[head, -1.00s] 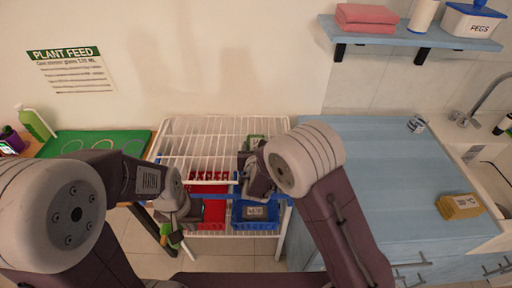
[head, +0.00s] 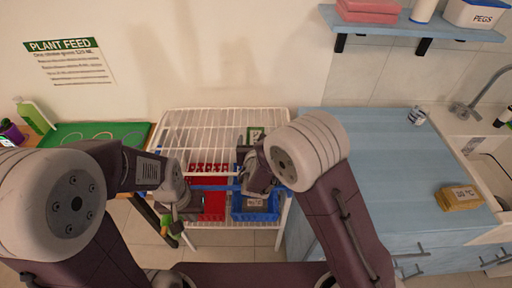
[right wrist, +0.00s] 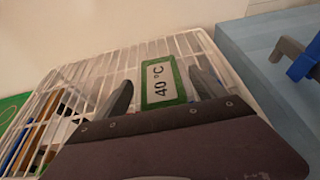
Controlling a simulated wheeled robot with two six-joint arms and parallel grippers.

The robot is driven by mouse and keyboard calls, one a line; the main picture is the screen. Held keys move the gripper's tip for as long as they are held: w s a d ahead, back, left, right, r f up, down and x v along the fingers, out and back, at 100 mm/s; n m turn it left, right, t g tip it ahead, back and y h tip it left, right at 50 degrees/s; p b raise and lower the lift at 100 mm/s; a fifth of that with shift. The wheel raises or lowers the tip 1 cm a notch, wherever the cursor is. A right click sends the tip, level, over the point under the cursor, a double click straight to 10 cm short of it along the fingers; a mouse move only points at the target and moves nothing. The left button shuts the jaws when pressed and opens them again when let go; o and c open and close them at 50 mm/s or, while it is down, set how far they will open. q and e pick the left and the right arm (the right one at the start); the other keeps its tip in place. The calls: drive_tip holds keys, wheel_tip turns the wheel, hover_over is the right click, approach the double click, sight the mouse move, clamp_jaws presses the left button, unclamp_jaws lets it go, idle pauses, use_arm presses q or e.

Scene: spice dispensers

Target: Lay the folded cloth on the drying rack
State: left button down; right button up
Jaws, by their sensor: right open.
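The drying rack (head: 215,120) is a white wire rack in the middle of the head view. A folded pink cloth stack (head: 372,12) lies on the wall shelf; I cannot tell whether it is the task's cloth. My right gripper (head: 255,180) is over the rack's right part. In the right wrist view its fingers (right wrist: 160,92) are apart, with a green-edged "40 °C" card (right wrist: 160,82) showing between them; contact is unclear. My left gripper (head: 175,222) is at the rack's front left, beside a small green and orange thing (head: 172,228). Its jaws are unclear.
Red (head: 212,207) and blue (head: 255,212) bins sit under the rack top. The blue counter (head: 375,150) at right holds a yellow labelled block (head: 458,197) and has much free room. A green mat (head: 110,132) lies at left.

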drive_tip(key=v, duration=0.9)
drive_tip(key=shift+s, duration=0.1)
drive_tip(key=shift+s+r, duration=0.25)
drive_tip(key=shift+s, duration=0.25)
